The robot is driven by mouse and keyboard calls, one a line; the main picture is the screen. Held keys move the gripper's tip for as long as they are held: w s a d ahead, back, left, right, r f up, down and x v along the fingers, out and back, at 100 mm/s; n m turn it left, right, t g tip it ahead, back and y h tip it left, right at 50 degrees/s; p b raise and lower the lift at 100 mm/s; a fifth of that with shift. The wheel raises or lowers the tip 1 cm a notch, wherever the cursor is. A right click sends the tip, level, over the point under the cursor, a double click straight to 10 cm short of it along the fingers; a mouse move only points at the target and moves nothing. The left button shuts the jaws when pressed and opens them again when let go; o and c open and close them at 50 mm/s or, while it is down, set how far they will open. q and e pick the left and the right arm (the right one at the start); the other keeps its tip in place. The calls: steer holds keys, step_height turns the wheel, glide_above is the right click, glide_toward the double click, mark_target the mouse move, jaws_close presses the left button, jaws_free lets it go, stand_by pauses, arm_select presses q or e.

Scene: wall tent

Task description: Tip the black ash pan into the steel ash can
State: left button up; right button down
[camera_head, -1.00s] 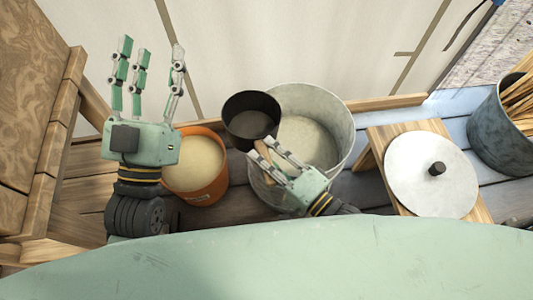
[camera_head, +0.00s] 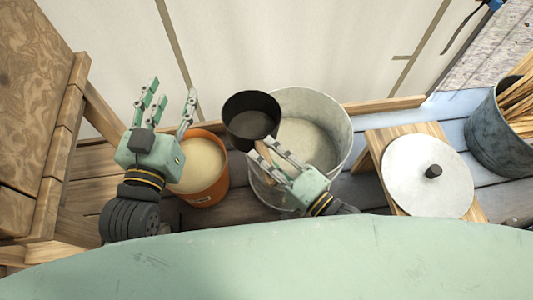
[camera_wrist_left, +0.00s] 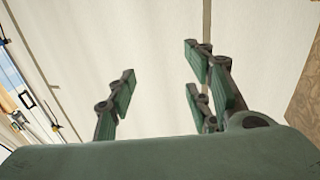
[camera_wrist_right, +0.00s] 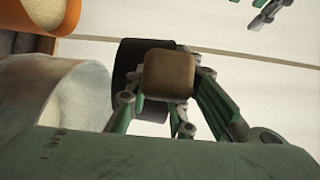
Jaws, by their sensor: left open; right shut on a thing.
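The black ash pan (camera_head: 251,118) is a round dark pan with a wooden handle (camera_head: 263,152). It is held over the left rim of the steel ash can (camera_head: 333,112), and its inside looks dark. My right gripper (camera_head: 281,156) is shut on the handle above the can; in the right wrist view the handle's end (camera_wrist_right: 169,74) shows between the fingers, with the pan (camera_wrist_right: 128,62) behind. The can holds pale ash. My left gripper (camera_head: 168,112) is open and empty, above and left of the orange bucket; its spread fingers also show in the left wrist view (camera_wrist_left: 160,90).
An orange bucket (camera_head: 209,193) of pale material stands left of the can. A round grey lid (camera_head: 428,178) lies on a wooden stool (camera_head: 376,140) to the right. A metal bucket of sticks (camera_head: 497,133) stands far right. Wooden furniture (camera_head: 35,110) is at left, tent wall behind.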

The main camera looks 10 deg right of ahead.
steer(key=shift+r+p, duration=0.4)
steer(key=shift+r, duration=0.2)
steer(key=shift+r+p, duration=0.3)
steer(key=shift+r, duration=0.15)
arm_select(q)
steer(key=s+a+f+g+y, duration=0.1)
steer(key=s+f+g, duration=0.2)
steer(key=f, duration=0.3)
steer(key=s+a+f+g+y+p, duration=0.1)
steer(key=s+a+f+g, duration=0.1)
steer(key=f, duration=0.4)
steer(key=shift+s+a+f+g, duration=0.25)
steer(key=shift+s+g, duration=0.5)
steer(key=shift+g, duration=0.55)
arm_select(e)
steer(key=shift+r, duration=0.5)
